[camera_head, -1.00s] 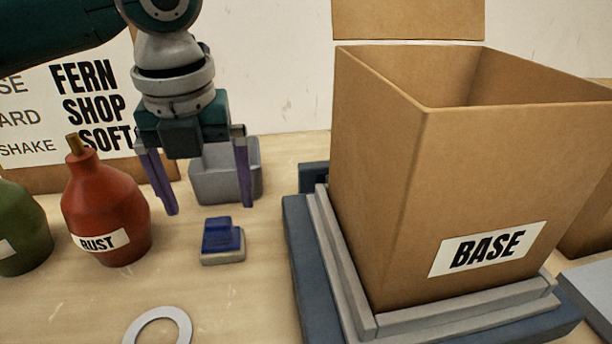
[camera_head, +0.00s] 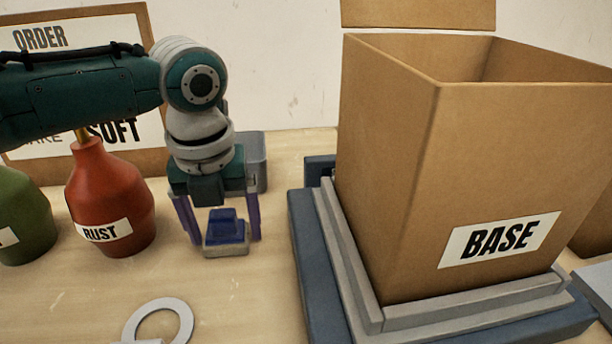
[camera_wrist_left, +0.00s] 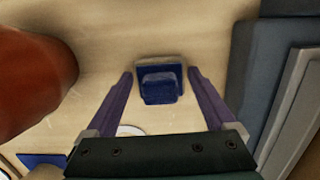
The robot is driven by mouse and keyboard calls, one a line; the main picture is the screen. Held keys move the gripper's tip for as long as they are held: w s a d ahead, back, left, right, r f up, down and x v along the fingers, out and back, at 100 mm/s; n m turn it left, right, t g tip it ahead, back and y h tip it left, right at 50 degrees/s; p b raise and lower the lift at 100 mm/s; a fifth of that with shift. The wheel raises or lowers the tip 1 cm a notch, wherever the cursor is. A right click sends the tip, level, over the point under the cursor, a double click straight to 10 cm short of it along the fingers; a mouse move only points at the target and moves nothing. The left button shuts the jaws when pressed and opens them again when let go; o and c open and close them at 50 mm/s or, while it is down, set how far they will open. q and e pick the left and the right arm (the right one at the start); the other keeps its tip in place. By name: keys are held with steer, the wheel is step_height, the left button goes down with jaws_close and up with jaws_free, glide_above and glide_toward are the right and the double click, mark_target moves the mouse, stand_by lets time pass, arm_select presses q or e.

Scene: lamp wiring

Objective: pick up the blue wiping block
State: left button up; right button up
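The blue wiping block (camera_head: 227,228) has a blue top on a pale grey base and sits on the table between the red bottle and the box stand. My left gripper (camera_head: 224,238) is open, its two purple fingers pointing down on either side of the block. In the left wrist view the block (camera_wrist_left: 159,84) lies centred ahead between the open fingertips (camera_wrist_left: 160,75), with gaps on both sides. I cannot tell the exact height of the fingertips above the table. My right gripper is not in view.
A red bottle labelled RUST (camera_head: 108,198) stands close left of the gripper, with a green bottle (camera_head: 22,215) beyond. A cardboard box labelled BASE (camera_head: 400,170) sits on a grey and blue stand (camera_head: 305,255) at right. A grey bin (camera_head: 255,160) is behind; a pale ring (camera_head: 136,322) lies in front.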

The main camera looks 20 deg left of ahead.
mark_target(221, 213)
arm_select(q)
steer(key=c, duration=1.1)
steer(key=shift+o, duration=0.2)
steer(key=shift+r, duration=0.6)
step_height(221, 213, up, 19)
steer(key=p, duration=0.3)
steer(key=shift+f, duration=0.1)
